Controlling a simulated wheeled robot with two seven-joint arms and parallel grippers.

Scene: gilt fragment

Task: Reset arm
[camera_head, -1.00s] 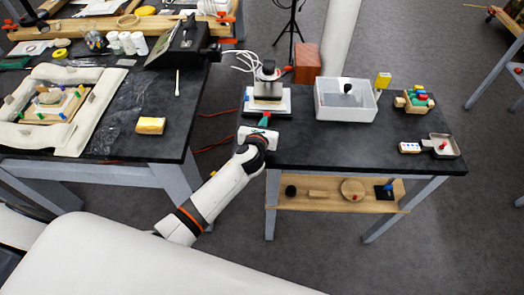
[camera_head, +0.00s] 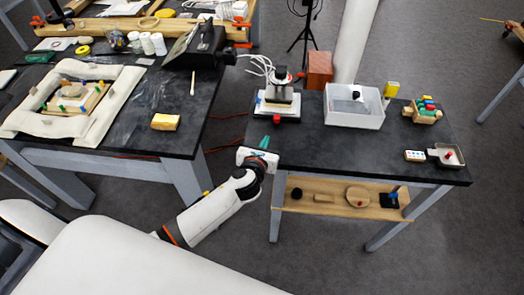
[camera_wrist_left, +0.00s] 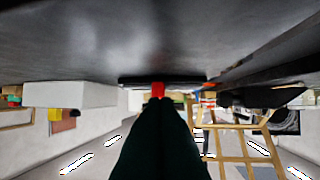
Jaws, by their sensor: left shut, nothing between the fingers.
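My left arm comes in from the lower left in the head view. Its gripper (camera_head: 265,142) is at the front left corner of the right-hand black table (camera_head: 340,155), with its teal fingers pointing toward the device on the tabletop. The fingers are shut and empty. In the left wrist view the dark fingers (camera_wrist_left: 160,140) fill the lower middle, with a small red part at their far end that I cannot identify. A device with a white base (camera_head: 263,108) and a black knob stands beyond the fingertips, apart from them. My right gripper is not in view.
A white bin (camera_head: 330,112), a wooden toy block set (camera_head: 414,113) and a small grey tray (camera_head: 458,162) stand on the right table. Open floor lies between the tables.

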